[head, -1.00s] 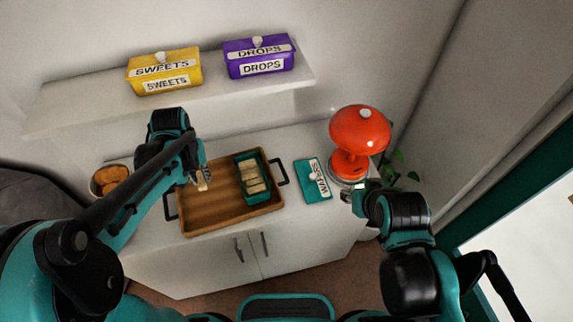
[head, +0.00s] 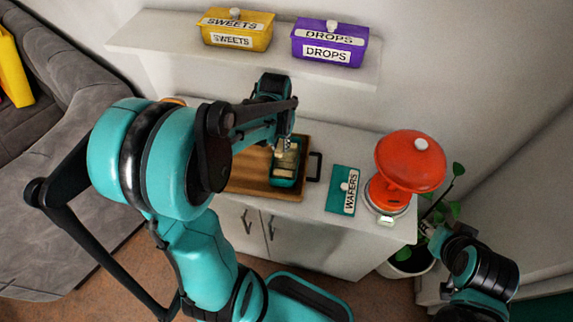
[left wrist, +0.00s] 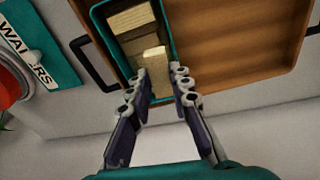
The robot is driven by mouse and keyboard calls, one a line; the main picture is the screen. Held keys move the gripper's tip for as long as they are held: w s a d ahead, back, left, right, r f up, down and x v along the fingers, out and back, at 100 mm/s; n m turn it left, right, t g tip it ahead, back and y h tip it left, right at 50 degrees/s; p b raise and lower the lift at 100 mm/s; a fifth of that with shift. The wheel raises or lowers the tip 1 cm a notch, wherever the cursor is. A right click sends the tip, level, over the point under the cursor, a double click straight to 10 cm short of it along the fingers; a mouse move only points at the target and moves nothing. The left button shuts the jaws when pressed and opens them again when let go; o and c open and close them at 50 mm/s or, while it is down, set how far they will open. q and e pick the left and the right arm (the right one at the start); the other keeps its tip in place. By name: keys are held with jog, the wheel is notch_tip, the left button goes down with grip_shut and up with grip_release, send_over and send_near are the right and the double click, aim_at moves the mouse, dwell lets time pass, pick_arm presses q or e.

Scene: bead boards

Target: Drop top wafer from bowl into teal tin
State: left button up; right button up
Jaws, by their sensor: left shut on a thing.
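My left gripper (head: 283,143) is over the teal tin (head: 284,183), which stands on the right part of the wooden tray. In the left wrist view my left gripper (left wrist: 163,82) is shut on a pale wafer (left wrist: 155,62), with the fingers either side of its near end. The wafer is over the near end of the tin (left wrist: 168,25). Other wafers (left wrist: 132,20) lie inside the tin. The bowl is mostly hidden behind my left arm in the head view. My right arm is at the lower right; its jaw state is unclear.
The wooden tray (head: 247,180) has a black handle on its right. The teal WAFERS lid (head: 343,190) lies right of it, beside a red domed object (head: 410,160). Yellow SWEETS (head: 237,30) and purple DROPS (head: 328,42) tins stand on the shelf (head: 165,35) above.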

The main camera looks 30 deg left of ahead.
pick_arm(q)
jog(key=shift+f+b, duration=0.8)
jog(key=shift+f, duration=0.65)
jog(key=shift+r, duration=0.1)
jog(key=o, duration=0.8)
jog(key=r, duration=0.4)
jog(key=s+r, duration=0.1)
jog(key=r, duration=0.7)
jog(key=shift+s+d, duration=0.2)
